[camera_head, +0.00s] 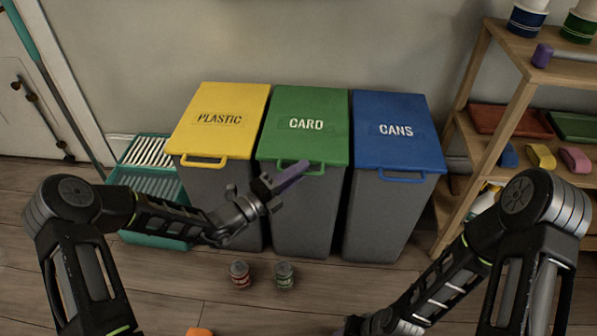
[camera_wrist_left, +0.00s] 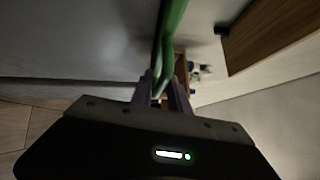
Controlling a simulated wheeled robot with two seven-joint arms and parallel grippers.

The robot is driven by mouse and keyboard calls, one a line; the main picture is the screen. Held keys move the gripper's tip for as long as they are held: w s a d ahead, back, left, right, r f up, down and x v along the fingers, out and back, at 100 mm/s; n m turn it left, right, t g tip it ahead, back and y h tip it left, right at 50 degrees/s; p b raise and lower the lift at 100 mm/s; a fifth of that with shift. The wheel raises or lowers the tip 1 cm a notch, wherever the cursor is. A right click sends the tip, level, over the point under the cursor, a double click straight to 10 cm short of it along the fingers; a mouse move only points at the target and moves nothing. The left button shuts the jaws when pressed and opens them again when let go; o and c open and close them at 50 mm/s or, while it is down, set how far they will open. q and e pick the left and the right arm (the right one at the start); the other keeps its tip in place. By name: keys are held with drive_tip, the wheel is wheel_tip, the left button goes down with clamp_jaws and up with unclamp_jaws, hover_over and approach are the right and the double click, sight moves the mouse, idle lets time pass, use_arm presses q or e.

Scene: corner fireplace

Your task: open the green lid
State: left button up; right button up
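The green lid (camera_head: 308,112), marked CARD, lies closed on the middle grey bin (camera_head: 307,215). Its green handle (camera_head: 318,172) sticks out at the front edge. My left gripper (camera_head: 298,168) is at the left part of this handle, its purple fingers pointing up and right. In the left wrist view, the green handle (camera_wrist_left: 162,68) runs to the gap between the two purple fingers, which stand apart and look open. Whether they touch it is unclear.
Bins with a yellow PLASTIC lid (camera_head: 219,108) and a blue CANS lid (camera_head: 396,140) stand close on either side. Two small cans, red (camera_head: 240,274) and green (camera_head: 284,275), stand on the floor in front. A wooden shelf (camera_head: 500,125) is at right, a teal crate (camera_head: 150,186) at left.

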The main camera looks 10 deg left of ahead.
use_arm(q)
clamp_jaws()
idle(1.1)
